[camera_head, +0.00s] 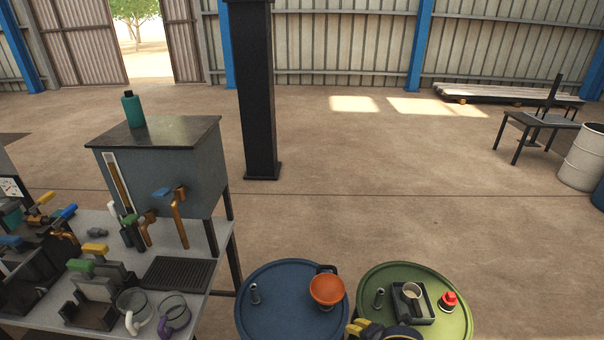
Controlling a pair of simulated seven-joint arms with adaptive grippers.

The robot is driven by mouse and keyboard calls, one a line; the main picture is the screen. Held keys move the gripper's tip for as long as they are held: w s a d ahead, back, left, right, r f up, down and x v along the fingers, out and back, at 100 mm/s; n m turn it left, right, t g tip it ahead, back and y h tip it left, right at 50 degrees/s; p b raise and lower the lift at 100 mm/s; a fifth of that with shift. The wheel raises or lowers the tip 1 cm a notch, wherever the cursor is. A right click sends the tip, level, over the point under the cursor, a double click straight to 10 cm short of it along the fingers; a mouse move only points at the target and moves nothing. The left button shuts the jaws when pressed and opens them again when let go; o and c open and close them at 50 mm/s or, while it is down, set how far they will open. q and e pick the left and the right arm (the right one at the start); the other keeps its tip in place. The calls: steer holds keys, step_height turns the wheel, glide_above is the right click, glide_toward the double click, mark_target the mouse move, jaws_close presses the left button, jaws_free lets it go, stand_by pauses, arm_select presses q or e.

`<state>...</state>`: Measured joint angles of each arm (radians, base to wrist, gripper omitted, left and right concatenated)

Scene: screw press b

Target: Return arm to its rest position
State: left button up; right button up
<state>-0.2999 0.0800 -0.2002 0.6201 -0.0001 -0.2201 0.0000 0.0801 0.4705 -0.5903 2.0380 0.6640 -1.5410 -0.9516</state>
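Neither of my grippers can be made out in the head view, and no arm comes in from the left or the right. A dark and yellow object (384,331) is cut off by the bottom edge in front of the green drum; I cannot tell what it is. On the blue drum (268,320) stand an orange bowl-shaped part (327,289) and a small metal cylinder (255,294). On the green drum (455,325) are a dark tray (426,310) with a pale cup (411,290), a red-topped part (449,301) and another metal cylinder (379,298).
A workbench (215,225) at left carries several taps, clear jugs (134,303) and a drip grate (179,273). A grey tank (185,165) with a teal bottle (132,110) stands behind. A black column (256,90) rises beyond. The floor at centre right is clear.

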steer(key=s+d+r+m+t+h, duration=0.1)
steer(key=s+d+r+m+h, duration=0.2)
steer(key=s+d+m, duration=0.55)
steer(key=s+d+r+m+h, duration=0.35)
steer(key=s+d+m, duration=0.25)
steer(key=s+m, duration=0.4)
steer(key=s+a+f+g+y, duration=0.2)
steer(key=a+f, duration=0.1)
steer(key=f, duration=1.4)
steer(key=s+a+f+g+y, duration=0.1)
steer(key=s+a+f, duration=0.15)
steer(key=f, duration=1.35)
steer(key=s+f+m+g+y, duration=0.1)
steer(key=s+f+m+g, duration=0.1)
steer(key=s+f, duration=1.6)
steer(key=shift+s+a+f+g+y, duration=0.3)
steer(key=shift+s+f+g+y, duration=0.1)
steer(key=shift+s, duration=0.55)
